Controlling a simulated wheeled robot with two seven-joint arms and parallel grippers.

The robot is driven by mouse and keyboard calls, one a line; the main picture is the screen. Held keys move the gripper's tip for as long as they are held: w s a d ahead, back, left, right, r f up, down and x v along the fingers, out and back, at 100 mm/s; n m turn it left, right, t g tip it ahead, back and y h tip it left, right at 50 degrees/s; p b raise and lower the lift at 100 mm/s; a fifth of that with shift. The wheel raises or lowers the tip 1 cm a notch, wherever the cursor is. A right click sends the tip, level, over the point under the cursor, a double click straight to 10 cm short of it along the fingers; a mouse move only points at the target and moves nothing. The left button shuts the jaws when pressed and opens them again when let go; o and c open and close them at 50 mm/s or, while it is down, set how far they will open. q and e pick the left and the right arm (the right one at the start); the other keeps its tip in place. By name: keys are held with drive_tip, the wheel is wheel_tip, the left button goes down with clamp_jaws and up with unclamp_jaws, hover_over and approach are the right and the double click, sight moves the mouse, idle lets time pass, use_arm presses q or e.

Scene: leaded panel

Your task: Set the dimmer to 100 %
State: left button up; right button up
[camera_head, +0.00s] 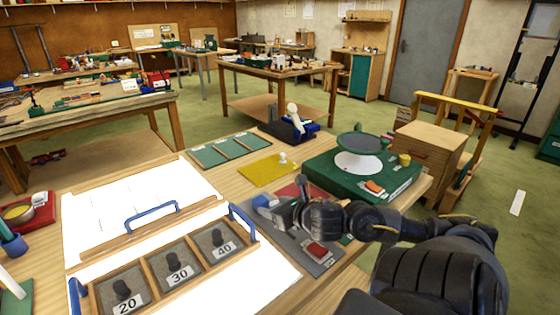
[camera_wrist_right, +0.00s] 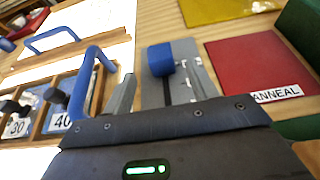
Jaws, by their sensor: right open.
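A grey panel (camera_head: 258,228) lies on the bench right of the lit white panel, and a blue knob (camera_head: 262,201) stands at its far end. In the right wrist view the blue knob (camera_wrist_right: 167,56) is a short cylinder on the grey panel (camera_wrist_right: 152,92), beside a pale strip with dark marks. I cannot read any setting. My right gripper (camera_head: 277,209) is open; in its wrist view its fingers (camera_wrist_right: 160,78) point toward the blue knob, which appears between and beyond the tips. Contact is not visible. My left gripper is not in view.
A red block (camera_head: 316,250) sits on the panel's near part, partly beside my wrist. Blue handles (camera_head: 242,222) and a tray of weights (camera_head: 180,271) stand left. A red ANNEAL mat (camera_wrist_right: 262,66) and a green box (camera_head: 350,186) lie right. A yellow mat (camera_head: 268,170) lies beyond.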

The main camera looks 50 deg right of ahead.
drive_tip(key=shift+v, duration=1.15)
